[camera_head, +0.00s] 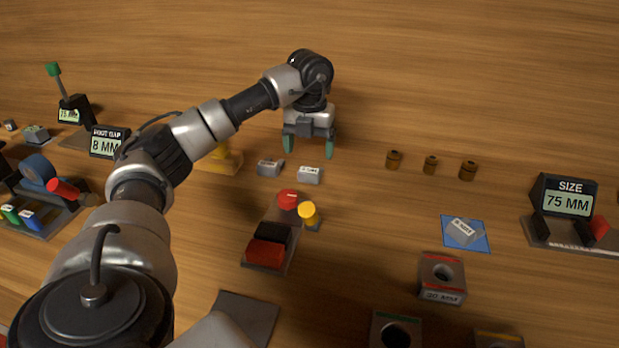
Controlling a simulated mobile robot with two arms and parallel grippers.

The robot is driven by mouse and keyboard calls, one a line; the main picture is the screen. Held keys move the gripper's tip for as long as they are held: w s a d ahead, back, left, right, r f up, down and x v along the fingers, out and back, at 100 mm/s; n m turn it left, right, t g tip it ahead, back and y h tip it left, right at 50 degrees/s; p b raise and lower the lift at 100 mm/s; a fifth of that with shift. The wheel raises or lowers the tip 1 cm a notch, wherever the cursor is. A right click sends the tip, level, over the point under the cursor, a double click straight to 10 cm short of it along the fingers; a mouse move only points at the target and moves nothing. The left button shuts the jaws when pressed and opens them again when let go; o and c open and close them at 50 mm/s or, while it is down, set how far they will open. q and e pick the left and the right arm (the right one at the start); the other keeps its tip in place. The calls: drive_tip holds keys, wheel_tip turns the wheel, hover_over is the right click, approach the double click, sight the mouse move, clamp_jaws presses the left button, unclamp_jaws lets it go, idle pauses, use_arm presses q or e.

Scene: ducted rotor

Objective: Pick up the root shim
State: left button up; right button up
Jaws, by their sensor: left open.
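Small grey labelled blocks that look like shims lie on the wooden table. One grey block (309,175) lies just in front of my left gripper (309,150), and a second grey block (268,168) lies to its left. Another light block (462,231) rests on a blue square mat (481,246) at the right. The labels are too small to tell which is the root shim. My left gripper points down with its green-tipped fingers apart and nothing visible between them. My right gripper is out of view.
A yellow piece (228,162) stands left of the blocks. A red-and-black fixture (266,254) with a yellow knob (308,212) lies nearer. The table's back is clear.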

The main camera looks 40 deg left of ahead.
sight(310, 168)
use_arm(q)
drive_tip(key=f, duration=0.6)
drive_tip(key=shift+w+a+f, duration=0.2)
drive_tip(key=shift+w+f, duration=0.15)
drive_tip(key=c, duration=1)
drive_tip(key=shift+r, duration=0.1)
